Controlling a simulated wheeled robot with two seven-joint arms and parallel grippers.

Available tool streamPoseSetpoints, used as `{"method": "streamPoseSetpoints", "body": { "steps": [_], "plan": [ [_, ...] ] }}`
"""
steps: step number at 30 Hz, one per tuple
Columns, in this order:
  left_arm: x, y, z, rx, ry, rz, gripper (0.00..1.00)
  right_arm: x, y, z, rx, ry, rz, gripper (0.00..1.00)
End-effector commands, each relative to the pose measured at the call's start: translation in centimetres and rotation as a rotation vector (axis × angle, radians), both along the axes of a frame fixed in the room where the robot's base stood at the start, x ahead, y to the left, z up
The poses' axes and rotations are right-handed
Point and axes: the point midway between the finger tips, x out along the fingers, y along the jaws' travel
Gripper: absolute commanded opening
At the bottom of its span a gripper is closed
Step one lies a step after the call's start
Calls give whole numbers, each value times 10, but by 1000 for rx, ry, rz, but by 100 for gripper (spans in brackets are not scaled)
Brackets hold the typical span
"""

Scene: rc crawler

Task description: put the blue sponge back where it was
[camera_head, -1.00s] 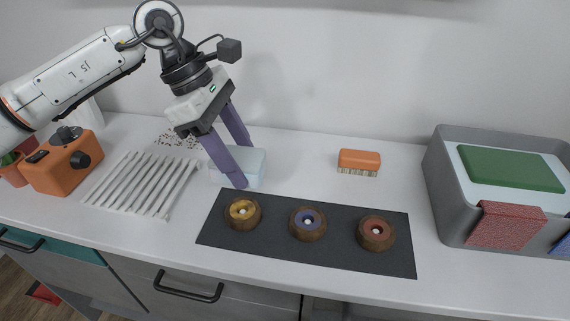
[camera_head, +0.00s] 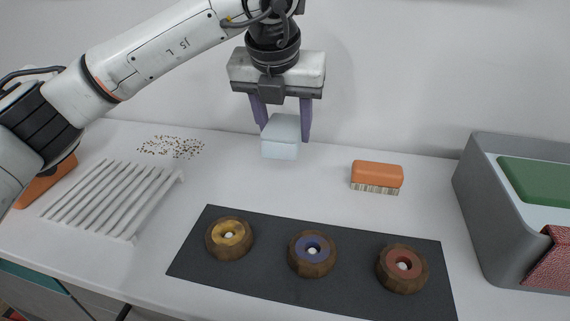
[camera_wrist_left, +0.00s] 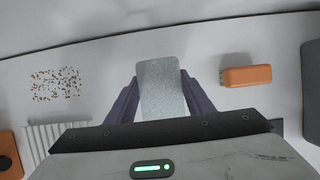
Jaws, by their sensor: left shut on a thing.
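The blue sponge (camera_head: 280,150), a pale blue block, is between the two purple fingers of my left gripper (camera_head: 281,120). The gripper is shut on it and points down, seemingly holding it above the back of the counter near the wall. In the left wrist view the sponge (camera_wrist_left: 160,88) looks grey-blue and sits between the fingertips. My right gripper is not in view.
An orange brush (camera_head: 377,175) lies right of the sponge. Brown crumbs (camera_head: 172,147) and a white slatted rack (camera_head: 112,200) are at left. A dark mat (camera_head: 265,282) with several wooden rings is in front. A grey bin (camera_head: 490,220) holding a green pad (camera_head: 537,180) stands at right.

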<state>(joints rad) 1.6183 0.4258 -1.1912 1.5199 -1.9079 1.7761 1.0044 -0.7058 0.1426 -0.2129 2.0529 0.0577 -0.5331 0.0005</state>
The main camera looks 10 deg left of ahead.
Motion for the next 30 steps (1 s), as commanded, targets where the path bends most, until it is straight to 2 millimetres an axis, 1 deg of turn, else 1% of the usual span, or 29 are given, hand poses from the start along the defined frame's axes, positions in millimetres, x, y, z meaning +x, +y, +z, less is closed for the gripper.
{"method": "streamPoseSetpoints", "body": {
  "steps": [1,3,8,15,25,26,28,29,30],
  "plan": [
    [0,1,-11,0,1,0,30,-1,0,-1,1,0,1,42],
    [0,1,-20,-1,2,0,30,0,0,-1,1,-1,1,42],
    [0,1,-31,0,1,-1,30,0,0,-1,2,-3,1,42],
    [-1,0,-63,-1,1,-3,30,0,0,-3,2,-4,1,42],
    [0,0,-68,-1,0,-3,30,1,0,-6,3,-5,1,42],
    [0,0,-67,-1,0,-3,51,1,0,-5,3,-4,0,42],
    [0,0,-66,-1,0,-3,63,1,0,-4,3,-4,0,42],
    [0,0,-66,-1,0,-3,66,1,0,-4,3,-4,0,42],
    [0,0,-66,-1,0,-3,66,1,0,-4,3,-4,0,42]
  ]
}}
